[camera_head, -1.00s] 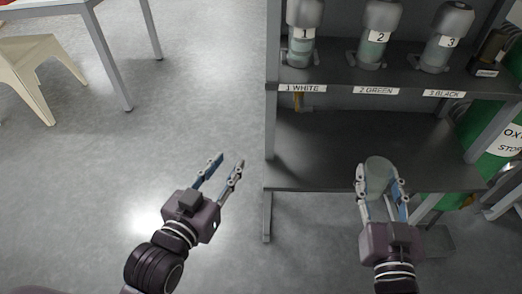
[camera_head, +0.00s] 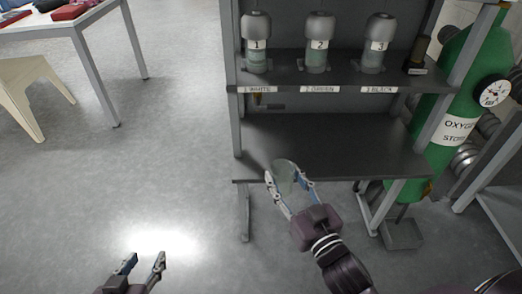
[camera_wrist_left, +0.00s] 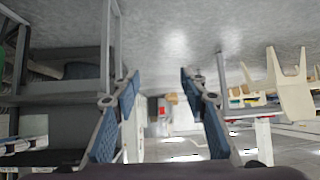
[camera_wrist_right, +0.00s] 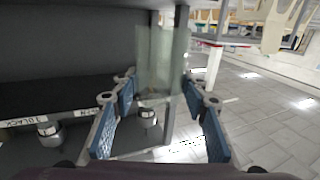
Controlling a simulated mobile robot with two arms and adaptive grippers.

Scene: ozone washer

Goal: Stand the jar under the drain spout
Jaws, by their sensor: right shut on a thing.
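The clear, greenish glass jar (camera_head: 284,171) is held at the front edge of the lower shelf (camera_head: 350,150). My right gripper (camera_head: 291,184) is shut on it; the right wrist view shows the jar (camera_wrist_right: 160,58) between the fingers. A small brass-yellow fitting (camera_head: 257,98), which looks like the drain spout, hangs under the upper shelf behind the "1 WHITE" label (camera_head: 256,89). The jar is in front of it, lower and slightly to the right. My left gripper (camera_head: 143,261) is open and empty over the floor at the lower left.
Three numbered washer bottles (camera_head: 318,55) stand on the upper shelf, above labels for white, green and black. A green oxygen cylinder (camera_head: 465,95) stands to the right. A white table (camera_head: 70,25) and a cream chair (camera_head: 35,85) are at the left. The lower shelf is bare.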

